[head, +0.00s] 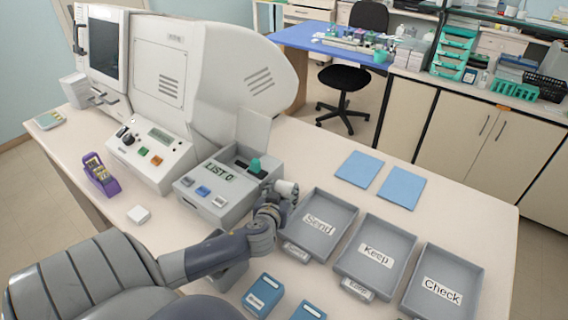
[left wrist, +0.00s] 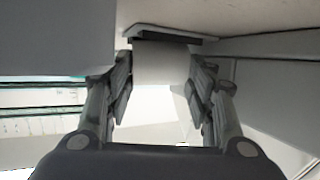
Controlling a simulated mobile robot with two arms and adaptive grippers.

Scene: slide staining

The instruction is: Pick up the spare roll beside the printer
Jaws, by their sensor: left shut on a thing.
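The spare roll (head: 286,188) is a small white cylinder just right of the grey printer (head: 215,192), whose panel reads "LIST 0". My left gripper (head: 274,203) reaches in from the front and is shut on the roll. In the left wrist view the roll (left wrist: 161,63) sits between the two fingers, with the gripper (left wrist: 163,95) around it. The fingers hide part of the roll in the head view. I cannot tell whether it touches the table. My right gripper is not in view.
Grey trays labelled Send (head: 344,217), Keep (head: 405,238) and Check (head: 474,270) stand close to the right. Blue pads (head: 358,168) lie behind them. A large white machine (head: 165,75) stands at the back left. Blue boxes (head: 263,293) are in front.

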